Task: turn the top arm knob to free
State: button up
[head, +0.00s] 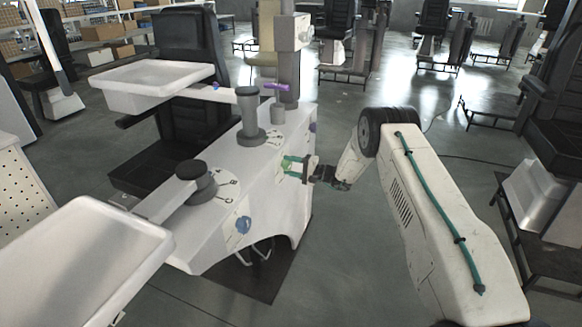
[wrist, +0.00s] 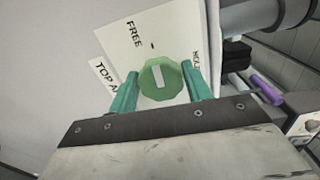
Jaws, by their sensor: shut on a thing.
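A green faceted knob (wrist: 160,78) with a white bar mark sits on a white plate in the wrist view. The plate reads "FREE" (wrist: 134,35) at upper left of the knob and "HOLD", partly hidden, at right. A label beginning "TOP A" (wrist: 106,78) is partly covered by a finger. The white bar tilts slightly left of straight up, toward a small dark tick on the plate. My gripper (wrist: 161,74) is shut on the green knob, one green finger on each side. In the head view my gripper (head: 293,166) meets the white column unit's right side, hiding the knob.
The white unit (head: 262,180) carries a blue knob (head: 243,224) low on its near face and a purple lever (head: 275,87) at its post. White trays (head: 150,85) stick out left. Black chairs stand around.

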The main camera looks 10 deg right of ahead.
jog(key=shift+f+n, duration=0.1)
jog(key=shift+n, duration=0.4)
jog(key=o, duration=0.9)
jog(key=shift+o, duration=0.2)
jog(key=v, duration=0.8)
